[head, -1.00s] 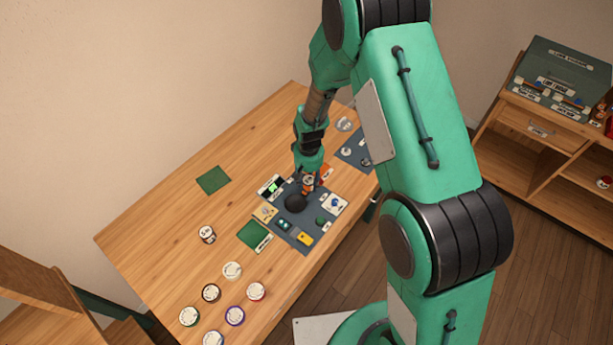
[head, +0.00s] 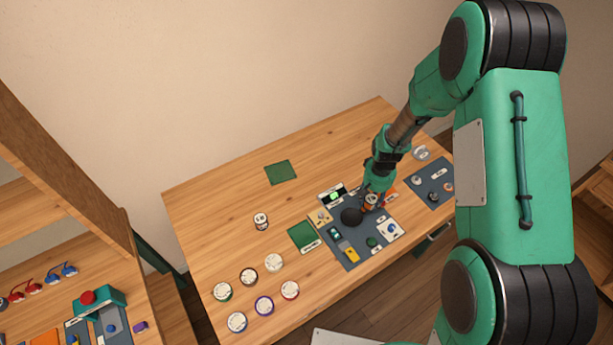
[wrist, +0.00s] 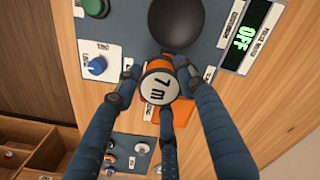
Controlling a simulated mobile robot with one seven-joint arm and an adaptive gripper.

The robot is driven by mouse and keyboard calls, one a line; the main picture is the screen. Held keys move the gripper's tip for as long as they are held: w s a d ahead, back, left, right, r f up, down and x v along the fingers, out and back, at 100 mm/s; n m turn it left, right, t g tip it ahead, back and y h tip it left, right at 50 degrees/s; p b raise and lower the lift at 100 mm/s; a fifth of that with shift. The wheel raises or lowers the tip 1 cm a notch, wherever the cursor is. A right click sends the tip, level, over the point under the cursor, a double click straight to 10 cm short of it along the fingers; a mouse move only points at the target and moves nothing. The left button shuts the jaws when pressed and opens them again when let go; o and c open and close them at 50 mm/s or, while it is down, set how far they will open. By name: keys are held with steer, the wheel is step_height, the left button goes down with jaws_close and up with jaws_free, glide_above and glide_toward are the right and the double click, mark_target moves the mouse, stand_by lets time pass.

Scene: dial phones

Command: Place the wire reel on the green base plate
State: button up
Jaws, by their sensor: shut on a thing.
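My gripper (head: 372,192) is shut on a wire reel (wrist: 160,88) with a white face marked "7 m" and an orange and dark rim. In the head view the reel (head: 371,203) is partly hidden by the fingers, close to a black dome on the dark panel. I cannot tell whether it touches the surface below. Two green squares lie on the table to the left of my gripper: a plain green plate (head: 280,172) toward the back, and a green plate (head: 302,235) with a white label at the panel's left edge. Both look empty.
The dark panel (head: 352,256) carries the black dome (head: 351,217), a green display (wrist: 249,37) and several small parts. Another reel (head: 261,221) stands alone; several more stand at the table's front left. A second dark mat (head: 433,190) lies at right.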

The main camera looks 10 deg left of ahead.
steer(key=shift+w+a+m, duration=0.15)
steer(key=shift+a+m, duration=0.35)
steer(key=shift+a, duration=0.3)
steer(key=a+m, duration=0.2)
steer(key=a, duration=0.2)
steer(key=a+m, duration=0.3)
steer(key=a, duration=0.1)
steer(key=a+m, duration=0.2)
steer(key=a, duration=0.3)
steer(key=shift+w+r+m, duration=0.3)
steer(key=shift+m, duration=0.1)
steer(key=s+a+m, duration=0.3)
steer(key=a+m, duration=0.6)
steer(key=a, duration=0.5)
steer(key=shift+a+r, duration=0.3)
steer(key=shift+a, duration=0.1)
steer(key=shift+w, duration=0.1)
glide_above(280, 171)
steer(key=shift+f, duration=0.75)
steer(key=shift+f, duration=0.1)
